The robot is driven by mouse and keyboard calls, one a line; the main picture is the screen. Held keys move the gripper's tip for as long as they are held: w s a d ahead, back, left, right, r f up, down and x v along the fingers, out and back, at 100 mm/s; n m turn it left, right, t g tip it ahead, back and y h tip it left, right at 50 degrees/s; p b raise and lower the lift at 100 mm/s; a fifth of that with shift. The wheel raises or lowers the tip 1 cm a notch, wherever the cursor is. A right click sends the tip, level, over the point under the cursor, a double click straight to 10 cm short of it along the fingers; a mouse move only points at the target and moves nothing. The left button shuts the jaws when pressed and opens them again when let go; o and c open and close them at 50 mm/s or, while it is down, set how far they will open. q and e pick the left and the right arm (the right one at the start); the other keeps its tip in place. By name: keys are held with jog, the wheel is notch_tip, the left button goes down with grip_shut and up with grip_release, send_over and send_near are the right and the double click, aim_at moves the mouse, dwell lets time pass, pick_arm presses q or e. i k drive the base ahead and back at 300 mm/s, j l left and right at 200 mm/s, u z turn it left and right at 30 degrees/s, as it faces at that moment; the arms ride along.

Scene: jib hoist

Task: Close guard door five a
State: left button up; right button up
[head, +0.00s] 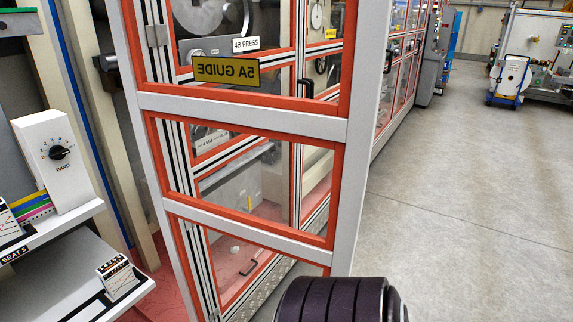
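The guard door (250,117) stands in the middle of the head view as a tall pale-grey frame with orange-red edging and clear panes. Its yellow label (225,72) reads "5A GUIDE" mirrored, so I see it from the back. The door appears swung out from the machine line. A black handle (307,88) shows near its right side; I cannot tell whether it belongs to this door or one behind. Neither of my grippers shows. A dark ribbed part at the bottom centre hides the door's lower right corner.
A "4B PRESS" label (245,44) and machinery show through the panes. At left are a shelf (62,228), a white "WIND" dial box (58,160) and a small card stand (117,276). Grey floor (470,200) is open at right, with a white machine (530,60) far back.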

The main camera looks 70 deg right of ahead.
aim_at(346, 127)
jog(key=k+l, duration=0.15)
jog(key=l, duration=0.25)
jog(key=k+l, duration=0.1)
jog(key=l, duration=0.35)
jog(key=k+l, duration=0.15)
jog(key=l, duration=0.25)
jog(key=k+l, duration=0.15)
jog(key=l, duration=0.25)
jog(key=k+l, duration=0.15)
jog(key=l, duration=0.25)
jog(key=k+l, duration=0.1)
jog(key=l, duration=0.35)
